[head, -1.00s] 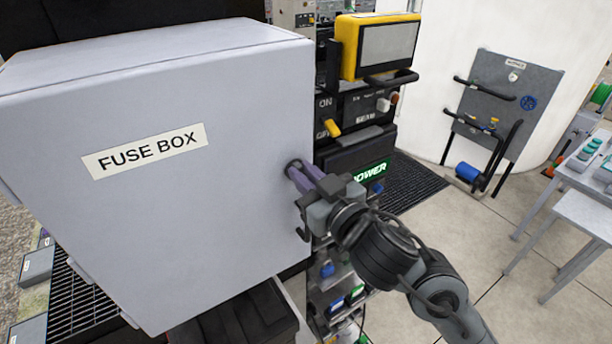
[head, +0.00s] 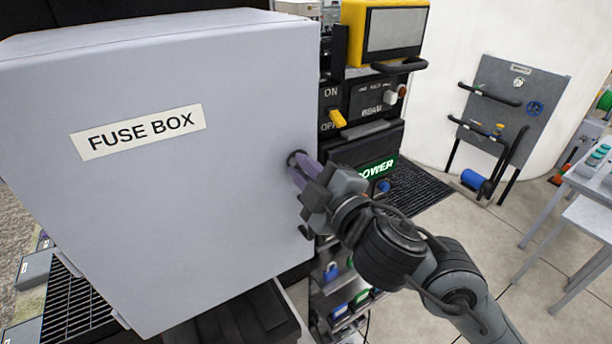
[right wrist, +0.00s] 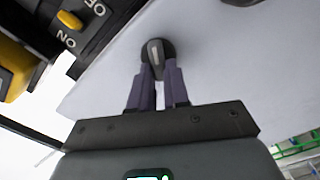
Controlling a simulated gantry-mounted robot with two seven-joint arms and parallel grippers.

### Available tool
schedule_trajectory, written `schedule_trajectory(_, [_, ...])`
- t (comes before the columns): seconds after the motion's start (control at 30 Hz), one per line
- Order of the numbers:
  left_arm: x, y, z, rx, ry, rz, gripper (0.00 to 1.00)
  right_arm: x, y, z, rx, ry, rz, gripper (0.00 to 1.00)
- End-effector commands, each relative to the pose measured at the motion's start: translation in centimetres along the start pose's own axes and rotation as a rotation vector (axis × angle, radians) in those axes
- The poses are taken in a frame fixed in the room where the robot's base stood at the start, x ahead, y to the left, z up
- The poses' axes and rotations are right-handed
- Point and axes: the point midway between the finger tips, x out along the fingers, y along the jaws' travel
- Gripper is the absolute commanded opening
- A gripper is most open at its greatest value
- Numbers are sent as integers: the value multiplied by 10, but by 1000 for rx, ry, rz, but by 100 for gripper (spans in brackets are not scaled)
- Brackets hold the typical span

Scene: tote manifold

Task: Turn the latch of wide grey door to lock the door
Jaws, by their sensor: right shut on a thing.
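The wide grey door (head: 200,220) is the front of the box labelled FUSE BOX (head: 138,131). It looks shut against the box body. Its latch (head: 294,158) is a dark round knob near the door's right edge; it also shows in the right wrist view (right wrist: 157,53) with a pale bar across its face. My right gripper (head: 300,172) is shut on the latch, with its purple fingers (right wrist: 157,80) on the knob's sides. The fingers hide part of the knob. My left gripper is not in view.
Right of the box stands a panel with a yellow ON/OFF switch (head: 338,118), a yellow-framed screen (head: 392,28) and a green POWER sign (head: 377,168). A grey board with handles (head: 510,100) and a table (head: 590,185) stand farther right. Open floor lies between.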

Motion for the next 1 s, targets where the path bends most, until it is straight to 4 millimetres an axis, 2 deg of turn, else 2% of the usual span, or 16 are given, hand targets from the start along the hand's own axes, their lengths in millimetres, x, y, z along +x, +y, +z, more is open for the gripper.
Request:
schedule_trajectory(0.1, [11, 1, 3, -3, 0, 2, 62, 0, -3, 2, -111, 0, 2, 0])
schedule_trajectory(0.5, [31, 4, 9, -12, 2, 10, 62, 0, -6, 2, -415, 0, 1, 0])
schedule_trajectory(1.0, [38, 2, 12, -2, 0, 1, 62, 0, -6, 1, -541, 1, 0, 0])
